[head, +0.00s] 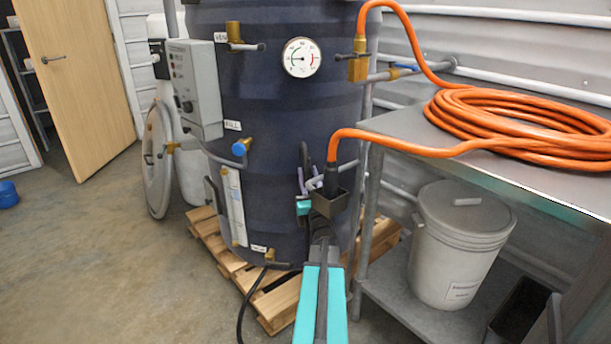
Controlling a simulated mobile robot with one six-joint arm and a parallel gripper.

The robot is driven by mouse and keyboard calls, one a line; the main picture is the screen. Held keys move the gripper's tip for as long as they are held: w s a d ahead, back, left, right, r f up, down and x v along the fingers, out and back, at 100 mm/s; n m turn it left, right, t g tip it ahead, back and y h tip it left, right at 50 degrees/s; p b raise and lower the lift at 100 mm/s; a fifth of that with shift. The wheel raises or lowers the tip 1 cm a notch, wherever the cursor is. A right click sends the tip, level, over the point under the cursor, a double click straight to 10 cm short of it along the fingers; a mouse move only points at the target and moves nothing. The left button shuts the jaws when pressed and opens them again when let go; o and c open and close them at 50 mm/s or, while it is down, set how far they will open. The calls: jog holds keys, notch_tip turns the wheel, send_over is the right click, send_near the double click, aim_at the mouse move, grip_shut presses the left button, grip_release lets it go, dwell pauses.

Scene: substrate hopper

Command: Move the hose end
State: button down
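The orange hose (410,149) runs left from a coil, bends down and ends in a black hose end (331,178). My arm, with teal links, reaches up from the bottom middle. My gripper (313,184) is at the left of the hose end and holder, with pale lilac parts showing close to the hose end. Its fingertips are small and partly hidden, so I cannot tell whether they touch or grip it.
The dark blue tank (275,130) with gauge (301,57) and valves stands on a wooden pallet (283,298). A metal table (405,122) at right bears the hose coil (520,118); a white lidded bucket (460,250) stands on its lower shelf.

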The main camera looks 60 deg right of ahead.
notch_tip(320, 180, down, 6)
jog(key=b, duration=0.4)
jog(key=shift+f, duration=0.25)
dwell(0.3)
grip_release()
dwell(0.4)
dwell(0.8)
